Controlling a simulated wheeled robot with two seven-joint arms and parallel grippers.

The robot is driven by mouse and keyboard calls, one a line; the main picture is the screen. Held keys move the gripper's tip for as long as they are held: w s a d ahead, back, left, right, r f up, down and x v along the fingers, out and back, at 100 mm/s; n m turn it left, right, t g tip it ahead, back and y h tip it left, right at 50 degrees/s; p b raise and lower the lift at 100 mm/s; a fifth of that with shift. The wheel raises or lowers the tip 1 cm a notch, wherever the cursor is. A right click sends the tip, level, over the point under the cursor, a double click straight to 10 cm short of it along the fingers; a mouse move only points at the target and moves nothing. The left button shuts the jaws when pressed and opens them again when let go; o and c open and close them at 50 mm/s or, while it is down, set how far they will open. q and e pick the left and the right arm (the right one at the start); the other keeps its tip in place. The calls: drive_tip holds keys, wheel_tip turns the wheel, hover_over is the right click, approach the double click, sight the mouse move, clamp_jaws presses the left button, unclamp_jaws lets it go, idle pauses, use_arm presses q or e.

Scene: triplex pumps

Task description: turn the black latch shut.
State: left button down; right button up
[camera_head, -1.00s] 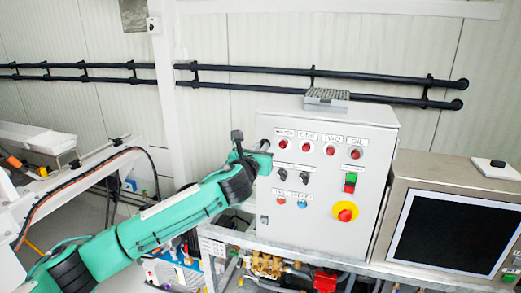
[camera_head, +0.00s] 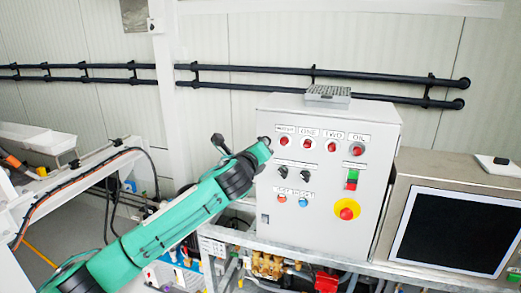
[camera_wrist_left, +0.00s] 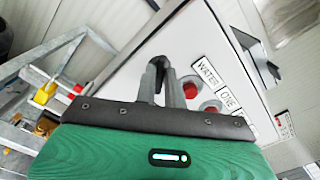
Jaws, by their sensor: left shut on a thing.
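The grey control box (camera_head: 318,228) fills the middle right of the head view, with its front face towards me. My left gripper is at the upper left edge of this face. Its grey fingers (camera_wrist_left: 160,82) show in the wrist view, closed around a small dark piece, the black latch (camera_wrist_left: 159,61). Most of the latch is hidden by the fingers, so its exact angle is hard to tell. In the head view, the end of my left arm covers the latch. My right gripper is not in view.
Red lamps (camera_head: 308,144), black knobs, a green and red switch and a red emergency button (camera_head: 346,210) on yellow sit on the box face near the gripper. A monitor (camera_head: 450,230) stands to the right. Pipes and brass fittings lie below. Black rails run along the back wall.

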use_arm(q)
drive_tip(key=n+b, duration=0.1)
drive_tip(key=n, duration=0.2)
drive_tip(key=n+b, duration=0.1)
drive_tip(key=n, duration=0.3)
drive_tip(key=n+b, duration=0.1)
drive_tip(key=n, duration=0.2)
drive_tip(key=shift+a+f, duration=0.1)
drive_tip(key=shift+f, duration=0.15)
drive_tip(key=shift+n, duration=0.4)
drive_tip(key=c, duration=1.5)
unclamp_jaws()
